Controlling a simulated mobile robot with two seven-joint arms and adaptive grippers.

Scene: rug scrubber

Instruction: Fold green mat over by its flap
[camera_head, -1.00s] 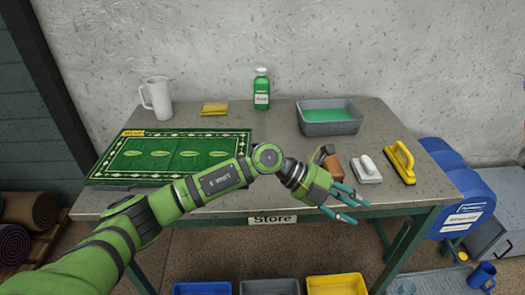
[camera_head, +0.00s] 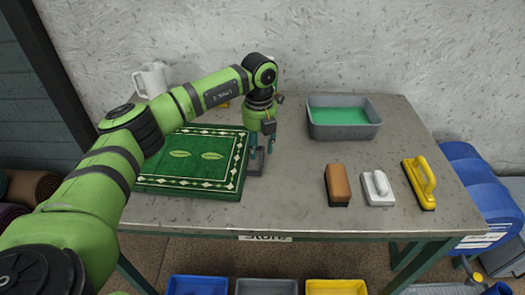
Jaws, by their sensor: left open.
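The green mat (camera_head: 190,183) with a white patterned border and leaf shapes lies flat on the left part of the table. My left arm crosses in front of its left and back parts and hides them. A small grey piece (camera_head: 256,165), perhaps the flap, sits at the mat's right edge. My left gripper (camera_head: 262,146) points down at this edge, open, with its fingertips close above or around the grey piece. I cannot tell whether they touch it. My right gripper is not in view.
The table (camera_head: 290,205) has bare room in front. A grey tub of green liquid (camera_head: 343,119) stands behind. A brown brush (camera_head: 338,185), white scrubber (camera_head: 378,188) and yellow-handled brush (camera_head: 421,182) lie to the right. A white jug (camera_head: 151,78) stands behind my arm.

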